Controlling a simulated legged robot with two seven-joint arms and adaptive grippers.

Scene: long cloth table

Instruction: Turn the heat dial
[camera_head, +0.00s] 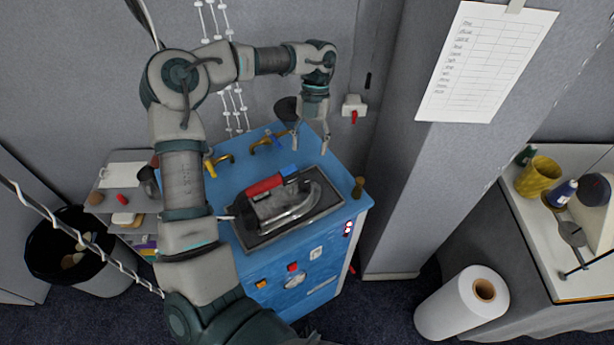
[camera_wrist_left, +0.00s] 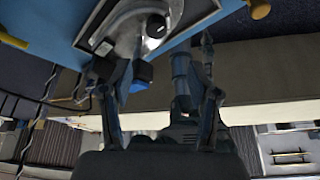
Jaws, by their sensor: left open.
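A grey clothes iron (camera_head: 293,205) with a red handle (camera_head: 264,186) and a blue handle end (camera_head: 289,171) lies on a dark tray (camera_head: 263,241) on the blue cabinet. In the left wrist view, a round black dial (camera_wrist_left: 156,25) sits on the iron's silver body (camera_wrist_left: 128,28); I cannot pick this dial out in the head view. My left gripper (camera_head: 311,143) is open and empty, pointing down above the back right part of the cabinet, behind the iron and apart from it. Its two fingers also show in the left wrist view (camera_wrist_left: 160,75). My right gripper is out of view.
Brass taps (camera_head: 217,161) stand at the cabinet's back left, and a wooden peg (camera_head: 358,187) at its right edge. A grey pillar (camera_head: 400,180) rises close on the right. A white roll (camera_head: 455,310) stands on the floor. A black bin (camera_head: 65,250) is at left.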

